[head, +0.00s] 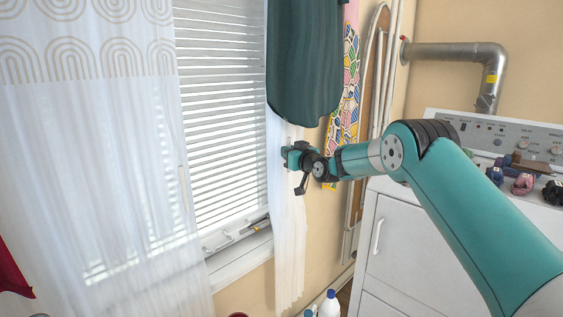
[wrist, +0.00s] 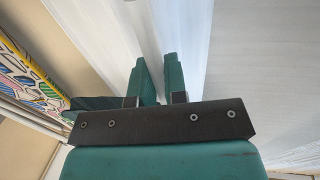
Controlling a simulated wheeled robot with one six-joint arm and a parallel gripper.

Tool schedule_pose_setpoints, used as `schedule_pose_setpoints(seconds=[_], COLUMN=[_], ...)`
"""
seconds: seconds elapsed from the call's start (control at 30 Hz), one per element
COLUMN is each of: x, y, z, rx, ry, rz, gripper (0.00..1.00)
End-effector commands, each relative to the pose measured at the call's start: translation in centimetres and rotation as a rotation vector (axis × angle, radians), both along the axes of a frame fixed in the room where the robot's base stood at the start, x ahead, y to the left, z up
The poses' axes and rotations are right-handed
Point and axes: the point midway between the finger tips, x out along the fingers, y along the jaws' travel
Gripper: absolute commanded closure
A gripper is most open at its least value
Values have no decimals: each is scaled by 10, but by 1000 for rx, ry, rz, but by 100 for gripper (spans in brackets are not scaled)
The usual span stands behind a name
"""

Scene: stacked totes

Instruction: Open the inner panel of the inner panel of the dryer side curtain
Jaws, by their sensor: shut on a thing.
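The dryer-side inner panel (head: 289,240) is a narrow white sheer strip at the right edge of the window, hanging gathered towards the sill and below. My gripper (head: 288,156) is at its upper visible part, just below a dark teal hanging cloth (head: 303,65), which hides the panel's top. In the wrist view my gripper (wrist: 159,66) has its two teal fingers shut on the white fabric (wrist: 190,35), with folds running up between and beyond them. The window blind (head: 222,110) shows bare to the left of this panel.
A second white sheer panel (head: 90,170) with a band of arches hangs over the window's left part. On the right stand a white dryer (head: 405,240) with small objects on top, an ironing board (head: 372,90) and patterned cloth (head: 346,90). A white bottle (head: 329,304) stands below.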

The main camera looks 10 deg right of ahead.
Motion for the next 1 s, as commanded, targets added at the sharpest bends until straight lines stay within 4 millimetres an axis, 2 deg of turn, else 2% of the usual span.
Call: schedule_pose_setpoints(seconds=[0.37,0.4,0.5,0.83,1.0], x=[0,0,0,-1,-16], y=[-6,-6,-6,-7,-12], z=[2,2,2,1,0], rx=[0,0,1,0,0], ry=[-1,-1,-2,-1,0], rz=[-1,-2,-2,-3,-3], gripper=[100,82,62,62,62])
